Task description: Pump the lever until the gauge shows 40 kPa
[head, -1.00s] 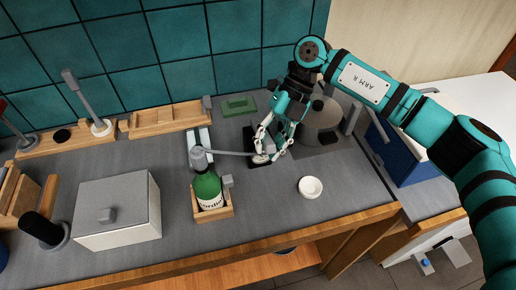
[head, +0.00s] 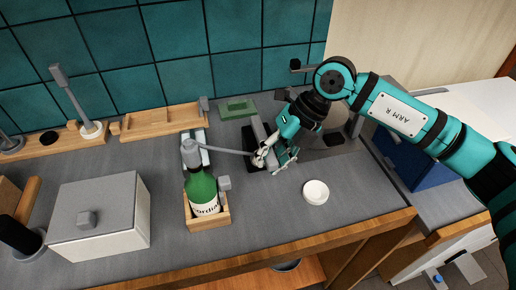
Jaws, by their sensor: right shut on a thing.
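A grey rod that looks like the lever (head: 228,151) runs from the grey head on top of a green bottle (head: 203,192) to my right gripper (head: 268,160). The bottle stands in a small wooden box (head: 207,219). My right gripper is shut at the rod's far end; its fingers hide the exact contact. A black base (head: 251,164) with a slanted grey bar (head: 259,130) is beside and behind the fingers, partly covered. I cannot make out a gauge face or any reading. My left gripper is not in view.
A white round dish (head: 315,192) lies right of the gripper. A grey lidded box (head: 98,217) is at left. A wooden tray (head: 160,121) and a green block (head: 237,107) are at the back. The counter's front right is mostly clear.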

